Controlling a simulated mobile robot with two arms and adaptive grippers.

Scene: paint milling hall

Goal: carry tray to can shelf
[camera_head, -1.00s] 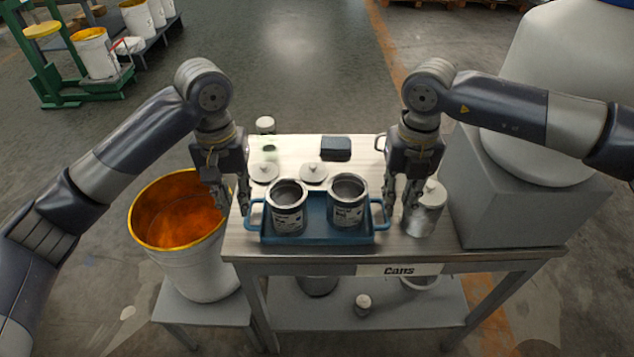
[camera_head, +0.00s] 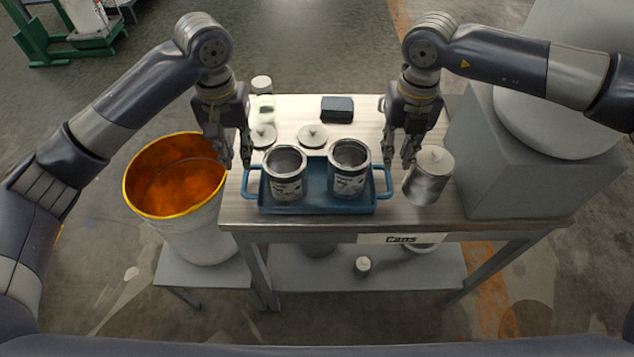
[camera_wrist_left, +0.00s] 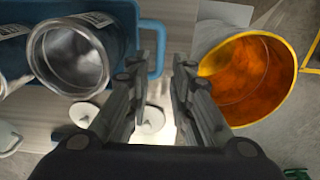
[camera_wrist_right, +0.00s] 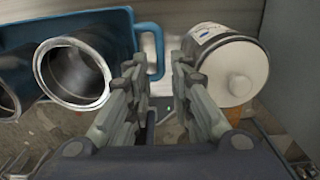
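The blue tray (camera_head: 318,207) rests flat on the metal table, near its front edge, with two open grey cans (camera_head: 285,173) and (camera_head: 349,167) upright in it. The tray's two handles show in the wrist views, at left (camera_wrist_left: 155,48) and right (camera_wrist_right: 156,50). My left gripper (camera_head: 235,160) is open and empty beside and above the left handle. My right gripper (camera_head: 402,158) is open and empty beside and above the right handle. The front of the table carries a "Cans" label (camera_head: 401,239).
A lidded can (camera_head: 429,175) stands close to my right gripper. A bucket with orange contents (camera_head: 180,185) stands left of the table. Two lids (camera_head: 312,135) and (camera_head: 263,136), a dark block (camera_head: 337,108) and a jar (camera_head: 262,86) are behind the tray. A grey block (camera_head: 525,165) is at right.

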